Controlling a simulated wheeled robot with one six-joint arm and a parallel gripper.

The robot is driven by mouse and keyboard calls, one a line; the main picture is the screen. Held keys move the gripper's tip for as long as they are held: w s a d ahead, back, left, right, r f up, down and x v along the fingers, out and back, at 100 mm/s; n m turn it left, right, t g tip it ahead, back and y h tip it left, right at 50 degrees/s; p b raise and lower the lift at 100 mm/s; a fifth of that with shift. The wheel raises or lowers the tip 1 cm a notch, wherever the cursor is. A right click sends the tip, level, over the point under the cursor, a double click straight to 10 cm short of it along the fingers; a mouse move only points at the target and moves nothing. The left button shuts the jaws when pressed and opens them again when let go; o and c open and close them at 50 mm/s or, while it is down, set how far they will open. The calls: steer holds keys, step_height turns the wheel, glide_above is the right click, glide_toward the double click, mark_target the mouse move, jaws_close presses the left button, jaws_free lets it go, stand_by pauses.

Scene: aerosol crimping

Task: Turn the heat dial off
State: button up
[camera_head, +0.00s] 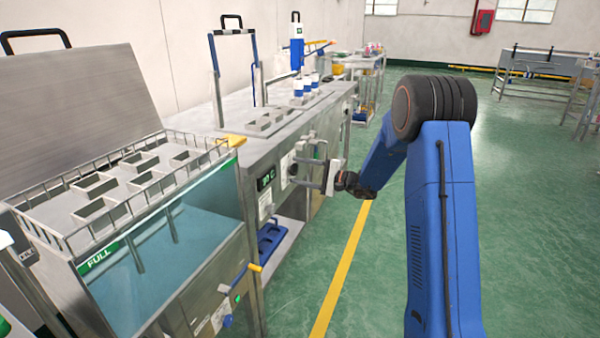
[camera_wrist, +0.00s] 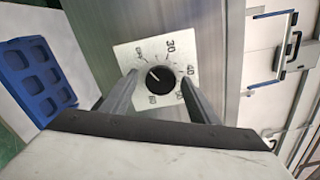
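The heat dial is a round black knob (camera_wrist: 160,79) with a white pointer mark, on a white square plate (camera_wrist: 185,48) with printed numbers, seen in the wrist view. The plate is on the steel front of a bench. My gripper (camera_wrist: 160,80) has its two grey fingers apart, one on each side of the knob. I cannot tell whether the fingers touch the knob.
A glass-fronted water tank (camera_head: 165,255) with a rack stands at the left. A digital display (camera_head: 266,179) is on the bench front left of my gripper. A blue tray (camera_head: 272,240) lies on the lower shelf. Green floor (camera_head: 530,220) is clear at the right.

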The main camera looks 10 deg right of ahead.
steer(key=v, duration=1.7)
steer(key=shift+d, duration=0.15)
steer(key=shift+s, duration=0.1)
steer(key=shift+r, duration=0.1)
steer(key=s+a+r+n+g+h, duration=0.1)
steer(key=s+a+r+n+g, duration=0.15)
steer(key=s+a, duration=0.4)
steer(key=s+a+r+n+g+h, duration=0.1)
steer(key=s+a+n+g+h, duration=0.2)
steer(key=s, duration=0.7)
steer(key=s+a+r+n+g, duration=0.1)
steer(key=s+a+n+g, duration=0.15)
steer(key=s+a, duration=0.45)
steer(key=s+d+n+t+h, duration=0.1)
steer(key=s+d+h, duration=0.3)
steer(key=s, duration=0.7)
steer(key=s+d+n+t+h, duration=0.1)
steer(key=s+d+h, duration=0.4)
steer(key=s, duration=0.6)
steer(key=shift+s+f+n+h, duration=0.15)
steer(key=shift+s+n+h, duration=0.15)
steer(key=shift+n+h, duration=0.45)
